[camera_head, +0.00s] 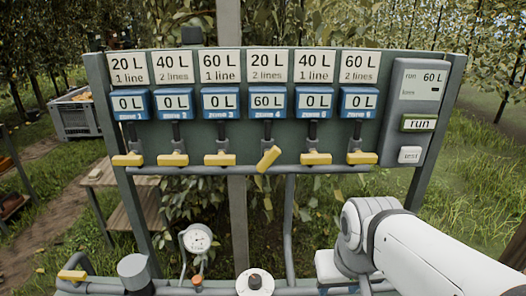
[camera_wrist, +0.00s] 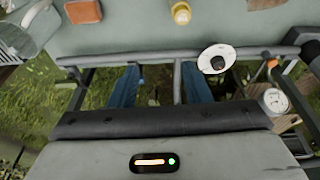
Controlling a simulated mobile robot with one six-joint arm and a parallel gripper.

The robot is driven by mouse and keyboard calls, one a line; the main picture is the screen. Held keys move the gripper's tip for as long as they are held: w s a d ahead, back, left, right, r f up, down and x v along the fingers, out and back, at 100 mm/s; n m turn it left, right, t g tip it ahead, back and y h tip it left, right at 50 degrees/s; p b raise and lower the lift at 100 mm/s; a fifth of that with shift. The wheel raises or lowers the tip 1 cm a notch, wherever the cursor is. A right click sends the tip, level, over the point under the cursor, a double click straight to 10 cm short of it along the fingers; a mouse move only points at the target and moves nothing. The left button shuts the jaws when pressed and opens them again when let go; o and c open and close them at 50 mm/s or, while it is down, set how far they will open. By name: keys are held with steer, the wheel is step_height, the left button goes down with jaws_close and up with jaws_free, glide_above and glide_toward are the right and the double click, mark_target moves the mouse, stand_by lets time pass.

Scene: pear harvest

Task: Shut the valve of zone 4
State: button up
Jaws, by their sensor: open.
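The zone 4 valve has a yellow handle (camera_head: 268,159), fourth from the left under the panel (camera_head: 235,180) in the head view. It is tilted, its right end raised, while the other yellow handles lie level. The blue zone 4 display (camera_head: 267,102) reads 60 L, and the white label (camera_head: 269,65) above it reads 20 L, 2 lines. My gripper shows in the wrist view (camera_wrist: 160,86), its two blue fingers apart with nothing between them. It points over the bench, away from the valve, which is not in the wrist view. In the head view my arm is at lower right.
The other blue displays read 0 L. A control box (camera_head: 414,110) at right reads run 60 L and has a run button (camera_head: 419,123). Below stand a gauge (camera_head: 198,238), a pipe rail and a white disc with a dark knob (camera_head: 254,281). Space before the valves looks clear.

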steer(key=w+a+r+n+p, duration=0.15)
steer(key=w+r+n, duration=0.25)
steer(key=w+r, duration=0.45)
step_height(320, 180, up, 10)
steer(key=n+g+p, duration=0.3)
steer(key=n+p, duration=0.3)
steer(key=n, duration=0.7)
glide_above(268, 153)
steer(key=shift+s+d, duration=0.25)
steer(key=shift+s, duration=0.2)
steer(key=shift+w+a, duration=0.2)
steer(key=shift+w, duration=0.05)
steer(key=shift+w+f+n, duration=0.1)
steer(key=shift+f+n, duration=0.15)
steer(key=shift+n, duration=0.05)
step_height(268, 153, down, 7)
steer(key=shift+f+p, duration=0.15)
steer(key=shift+p, duration=0.15)
